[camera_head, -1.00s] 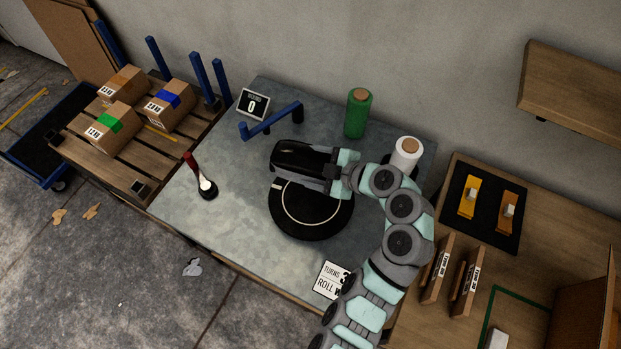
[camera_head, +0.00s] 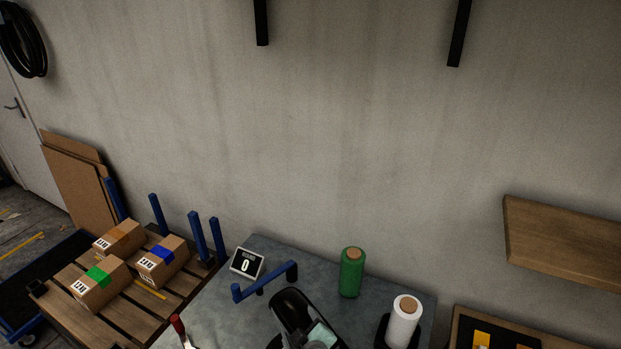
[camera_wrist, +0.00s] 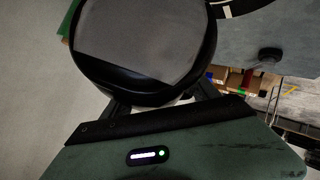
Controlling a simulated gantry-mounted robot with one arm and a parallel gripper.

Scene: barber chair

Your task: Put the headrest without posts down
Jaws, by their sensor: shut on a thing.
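No barber chair or headrest is recognisable in the head view. My gripper (camera_head: 298,312) shows there as a black shape with a pale teal part, at the bottom edge over the grey table. In the wrist view my gripper (camera_wrist: 157,98) is shut on a black, rounded thing with a flat grey face (camera_wrist: 145,40). That thing fills the top middle of the view, and its upper end is cut off. I cannot tell whether it is the headrest, nor whether it touches anything below.
On the grey table (camera_head: 225,315) stand a counter sign (camera_head: 246,264), a blue bar (camera_head: 265,280), a green roll (camera_head: 351,272) and a white roll (camera_head: 404,322). A pallet (camera_head: 125,305) with boxes is at left. A wooden shelf (camera_head: 560,245) juts from the right wall.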

